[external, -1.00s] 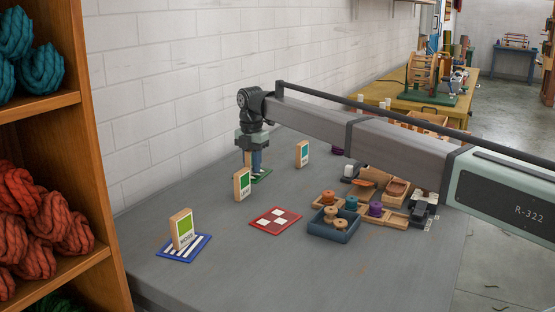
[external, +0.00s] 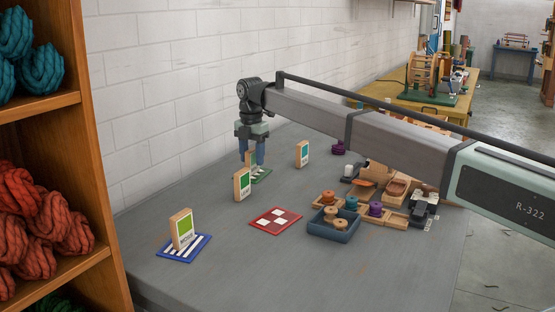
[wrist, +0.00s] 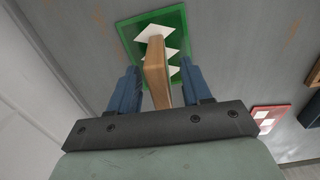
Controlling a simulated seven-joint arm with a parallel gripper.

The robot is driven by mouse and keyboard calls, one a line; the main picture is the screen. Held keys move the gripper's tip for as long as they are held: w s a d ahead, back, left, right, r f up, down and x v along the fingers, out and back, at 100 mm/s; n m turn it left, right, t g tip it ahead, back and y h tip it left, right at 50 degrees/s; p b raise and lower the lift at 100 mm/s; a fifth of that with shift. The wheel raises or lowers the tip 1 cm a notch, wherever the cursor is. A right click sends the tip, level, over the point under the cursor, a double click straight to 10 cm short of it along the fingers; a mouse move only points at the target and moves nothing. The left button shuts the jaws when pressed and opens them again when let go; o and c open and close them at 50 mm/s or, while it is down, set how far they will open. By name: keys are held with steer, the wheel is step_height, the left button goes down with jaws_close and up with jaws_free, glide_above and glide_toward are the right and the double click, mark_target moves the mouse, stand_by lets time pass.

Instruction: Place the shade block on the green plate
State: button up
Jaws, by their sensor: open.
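A wooden block with a coloured face (external: 251,157) stands upright on the green plate (external: 263,177) near the wall. Other labelled blocks stand at the middle (external: 242,184), further back (external: 302,154), and on the blue striped plate (external: 204,242). Their labels are too small to read surely.
A red checked plate (external: 276,219) lies empty in the middle. A blue-grey tray of spools (external: 335,234) and wooden trays with tools stand to the right. The wall (external: 150,110) is close to my gripper. The front of the table is clear.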

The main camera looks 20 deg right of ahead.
step_height(320, 180, up, 9)
steer(key=shift+r, duration=0.15)
steer(key=shift+o, duration=0.3)
